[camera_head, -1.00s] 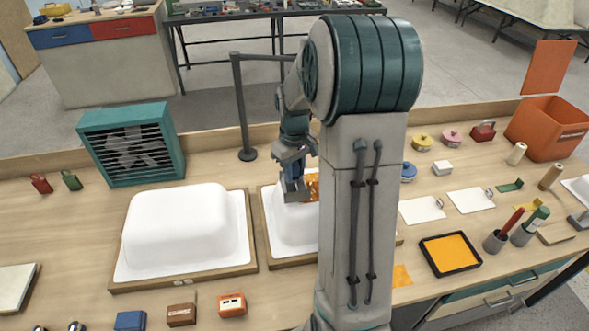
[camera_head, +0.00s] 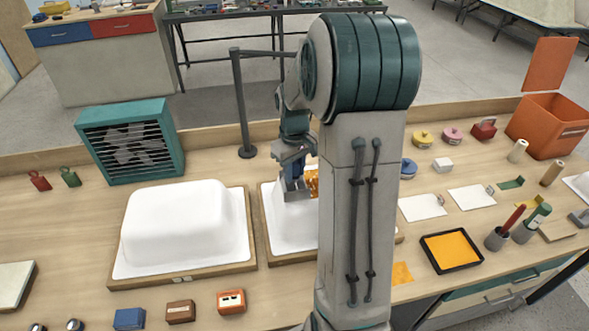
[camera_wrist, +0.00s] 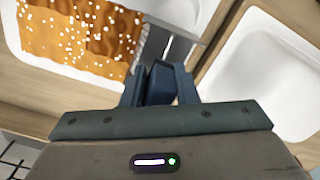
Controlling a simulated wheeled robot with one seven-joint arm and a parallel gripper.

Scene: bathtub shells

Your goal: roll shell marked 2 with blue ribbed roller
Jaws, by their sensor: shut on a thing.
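Two white bathtub shells stand on wooden boards: the left shell (camera_head: 180,225) is fully in view. The right shell (camera_head: 285,225) is partly hidden behind my arm. The left board's front edge has a small tag with two pale marks; the right board's tag is hidden. My gripper (camera_head: 297,188) is over the right shell, shut on a tool, probably the roller, whose grey part (camera_wrist: 172,45) shows beyond the jaws in the wrist view.
A teal fan (camera_head: 130,140) stands behind the left shell, a dark post (camera_head: 241,105) behind the gap. A black tray of orange liquid (camera_head: 450,252), white sheets (camera_head: 472,198), tool cups (camera_head: 497,239) and an orange bin (camera_head: 548,128) lie right. Small boxes (camera_head: 180,311) line the front.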

